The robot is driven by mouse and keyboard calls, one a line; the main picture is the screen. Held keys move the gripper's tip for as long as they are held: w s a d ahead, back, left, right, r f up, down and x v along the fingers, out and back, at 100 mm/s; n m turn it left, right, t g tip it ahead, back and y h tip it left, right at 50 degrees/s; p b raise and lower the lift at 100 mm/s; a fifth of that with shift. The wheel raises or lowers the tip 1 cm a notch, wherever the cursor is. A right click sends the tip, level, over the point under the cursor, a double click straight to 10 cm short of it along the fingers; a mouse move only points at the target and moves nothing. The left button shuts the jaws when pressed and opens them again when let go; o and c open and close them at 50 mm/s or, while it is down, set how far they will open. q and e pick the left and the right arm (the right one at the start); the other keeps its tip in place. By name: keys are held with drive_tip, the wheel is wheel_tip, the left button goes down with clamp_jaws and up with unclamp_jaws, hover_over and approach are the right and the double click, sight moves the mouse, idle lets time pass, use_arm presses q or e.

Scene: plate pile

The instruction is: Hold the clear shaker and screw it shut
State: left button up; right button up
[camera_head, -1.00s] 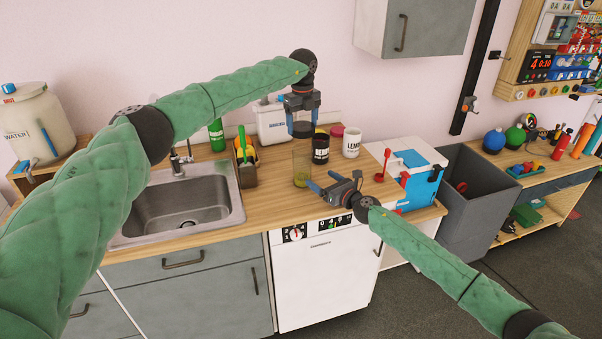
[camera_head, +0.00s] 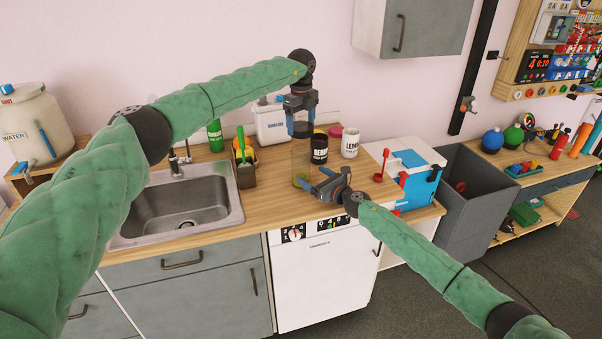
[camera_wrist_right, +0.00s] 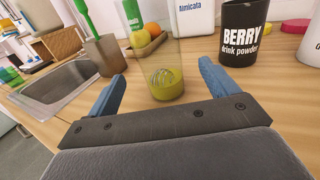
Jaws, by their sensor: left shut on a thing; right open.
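The clear shaker (camera_head: 300,158) stands upright on the wooden counter, with yellow-green liquid and a wire whisk ball at its bottom in the right wrist view (camera_wrist_right: 166,82). My left gripper (camera_head: 301,112) points down above the shaker and is shut on a dark lid (camera_head: 302,130). The lid is at the shaker's mouth; I cannot tell whether it touches the rim. My right gripper (camera_head: 313,181) is open, low at the shaker's near right side. In the right wrist view its two blue fingers (camera_wrist_right: 162,78) lie on either side of the shaker, apart from it.
Behind the shaker stand a black berry powder tub (camera_head: 320,148), a white lemon tub (camera_head: 350,145) and a white canister (camera_head: 271,122). A brown holder with a green handle (camera_head: 246,172) and the sink (camera_head: 185,208) are to the left. A blue-and-white box (camera_head: 418,185) is to the right.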

sight(298, 166)
drive_tip(key=x, duration=0.9)
drive_tip(key=c, duration=1.5)
use_arm(q)
drive_tip(key=shift+f, duration=2.45)
use_arm(e)
drive_tip(key=shift+o, duration=0.2)
use_arm(q)
drive_tip(key=shift+f, duration=0.9)
drive_tip(key=shift+f, duration=0.5)
